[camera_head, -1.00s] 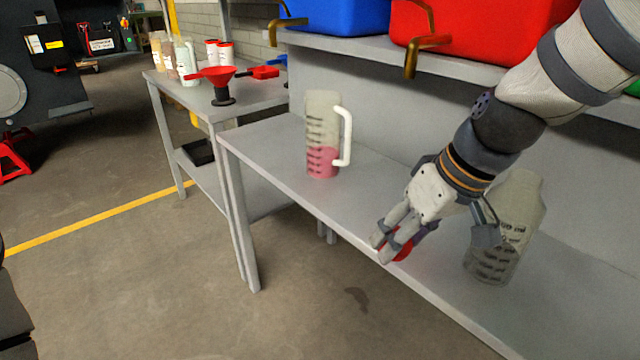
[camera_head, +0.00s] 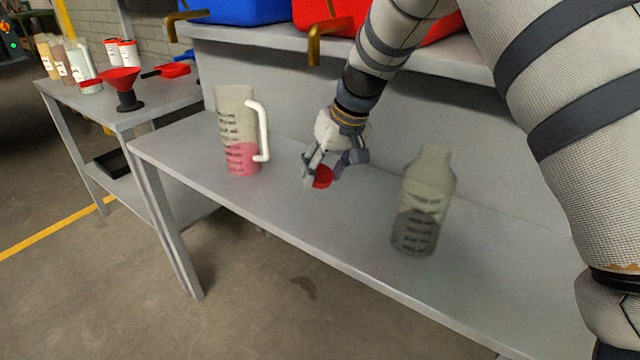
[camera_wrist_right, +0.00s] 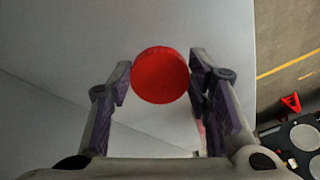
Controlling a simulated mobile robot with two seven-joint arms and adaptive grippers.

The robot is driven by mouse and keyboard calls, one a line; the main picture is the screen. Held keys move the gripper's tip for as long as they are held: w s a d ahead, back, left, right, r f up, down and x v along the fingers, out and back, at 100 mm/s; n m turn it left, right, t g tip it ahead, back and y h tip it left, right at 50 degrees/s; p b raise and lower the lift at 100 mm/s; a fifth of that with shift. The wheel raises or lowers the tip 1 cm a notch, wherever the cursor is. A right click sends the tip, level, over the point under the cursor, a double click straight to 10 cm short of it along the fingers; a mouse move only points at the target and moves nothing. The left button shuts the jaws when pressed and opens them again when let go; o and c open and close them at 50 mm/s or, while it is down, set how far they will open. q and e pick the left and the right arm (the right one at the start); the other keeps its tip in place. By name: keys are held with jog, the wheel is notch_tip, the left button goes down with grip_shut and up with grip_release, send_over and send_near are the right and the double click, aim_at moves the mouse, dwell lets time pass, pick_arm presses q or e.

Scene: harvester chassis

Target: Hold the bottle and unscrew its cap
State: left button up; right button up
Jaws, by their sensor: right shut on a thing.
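The bottle (camera_head: 424,205) is translucent with dark volume marks and dark liquid low inside. It stands upright on the grey bench with its neck bare, and no gripper touches it. My right gripper (camera_head: 316,178) is to the left of the bottle, shut on a red round cap (camera_head: 323,177). In the right wrist view the cap (camera_wrist_right: 160,75) sits between the two fingertips of my right gripper (camera_wrist_right: 160,80). How high the cap is over the bench is hard to tell. My left gripper is not in view.
A jug (camera_head: 238,130) with pink liquid and a white handle stands left of my right gripper on the bench (camera_head: 300,235). Blue and red bins (camera_head: 345,20) sit on a shelf above. A side table holds a red funnel (camera_head: 122,80) and several containers. Bench between jug and bottle is clear.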

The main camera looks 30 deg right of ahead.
aim_at(327, 178)
jog(key=f, duration=0.3)
jog(key=shift+w+d+f, duration=0.2)
jog(key=shift+w+f, duration=0.05)
jog(key=shift+f, duration=0.05)
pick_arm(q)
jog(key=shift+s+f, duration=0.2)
pick_arm(e)
jog(key=shift+r, duration=0.1)
jog(key=o, duration=1.3)
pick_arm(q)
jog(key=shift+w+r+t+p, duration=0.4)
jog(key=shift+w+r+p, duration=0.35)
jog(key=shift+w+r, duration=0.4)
pick_arm(e)
jog(key=v, duration=1.2)
